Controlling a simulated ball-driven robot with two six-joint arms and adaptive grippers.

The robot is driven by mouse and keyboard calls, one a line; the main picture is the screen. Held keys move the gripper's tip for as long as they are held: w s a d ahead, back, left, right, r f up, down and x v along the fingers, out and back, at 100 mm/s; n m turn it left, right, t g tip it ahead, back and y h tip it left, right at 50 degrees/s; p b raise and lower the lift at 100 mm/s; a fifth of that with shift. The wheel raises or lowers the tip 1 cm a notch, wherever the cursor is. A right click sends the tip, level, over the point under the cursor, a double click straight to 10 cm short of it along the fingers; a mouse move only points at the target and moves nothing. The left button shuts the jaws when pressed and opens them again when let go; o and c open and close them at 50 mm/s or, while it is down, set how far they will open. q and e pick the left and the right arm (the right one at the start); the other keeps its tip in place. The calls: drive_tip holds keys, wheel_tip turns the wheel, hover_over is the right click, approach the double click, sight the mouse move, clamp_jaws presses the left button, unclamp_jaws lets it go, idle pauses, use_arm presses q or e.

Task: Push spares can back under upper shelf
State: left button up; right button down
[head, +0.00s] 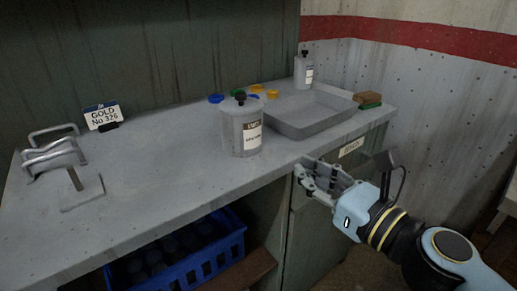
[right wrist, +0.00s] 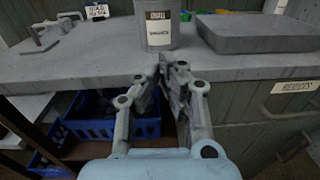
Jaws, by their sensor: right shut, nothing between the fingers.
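A grey can (head: 240,126) with a black knob on top and a white label under a dark band stands upright on the grey worktop (head: 150,170), near its front edge. The label is too small to read surely. In the right wrist view the can (right wrist: 158,26) stands just beyond my fingertips, with its top cut off. My right gripper (head: 306,172) is shut and empty at the worktop's front edge, to the right of the can and apart from it in the head view. My left gripper is not in view. I cannot make out an upper shelf.
A shallow grey tray (head: 300,127) lies right of the can. Coloured lids (head: 256,89), a white bottle (head: 303,68) and sponges (head: 368,98) are behind. A clamp-like metal fixture (head: 55,155) and number plate (head: 102,116) stand left. A blue crate (head: 200,270) is below the worktop.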

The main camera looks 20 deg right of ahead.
sight(254, 137)
drive_tip(key=p+x, duration=0.1)
drive_tip(key=x, duration=1.1)
drive_tip(key=shift+w, duration=0.1)
drive_tip(key=shift+w+a, duration=0.15)
drive_tip(key=shift+w, duration=0.25)
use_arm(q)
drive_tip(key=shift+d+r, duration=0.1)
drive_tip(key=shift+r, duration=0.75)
use_arm(e)
drive_tip(key=shift+w, duration=0.1)
drive_tip(key=x, duration=0.3)
drive_tip(key=shift+w+a, duration=0.1)
drive_tip(key=shift+w, duration=0.1)
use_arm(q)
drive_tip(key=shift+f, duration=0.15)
use_arm(e)
drive_tip(key=shift+s, duration=0.1)
drive_tip(key=shift+s, duration=0.1)
